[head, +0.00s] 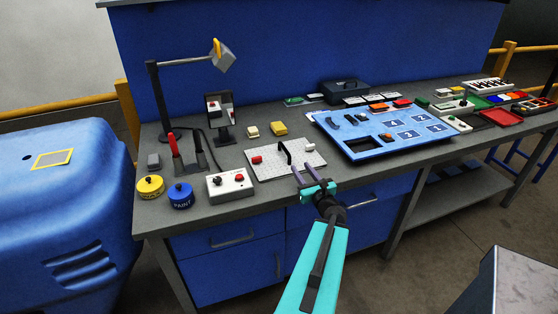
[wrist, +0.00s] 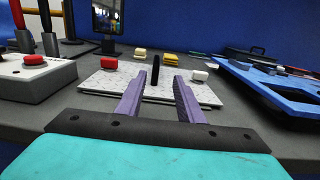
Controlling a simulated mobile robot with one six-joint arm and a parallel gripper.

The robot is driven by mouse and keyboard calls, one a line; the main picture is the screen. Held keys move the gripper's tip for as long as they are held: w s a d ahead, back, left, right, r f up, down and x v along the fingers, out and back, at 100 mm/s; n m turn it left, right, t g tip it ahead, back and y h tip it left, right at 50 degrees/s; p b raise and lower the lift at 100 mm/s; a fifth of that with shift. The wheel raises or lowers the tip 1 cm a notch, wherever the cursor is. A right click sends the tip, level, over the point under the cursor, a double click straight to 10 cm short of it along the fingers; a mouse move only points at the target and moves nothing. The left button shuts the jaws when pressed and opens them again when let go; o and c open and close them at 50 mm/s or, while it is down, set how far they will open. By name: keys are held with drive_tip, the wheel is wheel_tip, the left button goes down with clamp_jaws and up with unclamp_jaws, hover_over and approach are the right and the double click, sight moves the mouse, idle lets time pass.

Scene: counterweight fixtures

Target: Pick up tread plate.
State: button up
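The tread plate (head: 268,170) is a flat, light grey speckled plate lying on the workbench. A dark upright handle (head: 285,152) stands near its middle, with a red knob (head: 257,160) at its left and a white knob (head: 310,144) at its right. My gripper (head: 301,168) is open and empty over the plate's near right part. In the wrist view, the plate (wrist: 104,84) lies ahead, and the handle (wrist: 155,72) shows between and beyond the two purple fingers (wrist: 160,82). The fingers partly cover the plate.
A control box (head: 230,184) and yellow and blue round tins (head: 180,196) stand left of the plate. A blue panel (head: 392,130) lies to its right. A yellow block (head: 279,128), a small screen (head: 221,112) and a lamp (head: 222,57) are behind it.

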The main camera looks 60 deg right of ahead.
sight(289, 155)
drive_tip(key=shift+w, duration=0.25)
drive_tip(key=shift+w+d+f+b, duration=0.15)
drive_tip(key=shift+w+b, duration=0.1)
drive_tip(key=shift+b, duration=0.4)
drive_tip(key=b+x, duration=0.2)
drive_tip(key=b, duration=0.1)
drive_tip(key=shift+w, duration=0.1)
drive_tip(key=p+x, duration=0.1)
drive_tip(key=x, duration=0.3)
drive_tip(key=shift+d, duration=0.1)
drive_tip(key=shift+w+d+p, duration=0.35)
drive_tip(key=shift+w, duration=0.3)
drive_tip(key=shift+w+d, duration=0.1)
drive_tip(key=shift+p+x, duration=1.3)
drive_tip(key=shift+x, duration=1.15)
drive_tip(key=shift+w, duration=0.1)
drive_tip(key=shift+c, duration=0.4)
clamp_jaws()
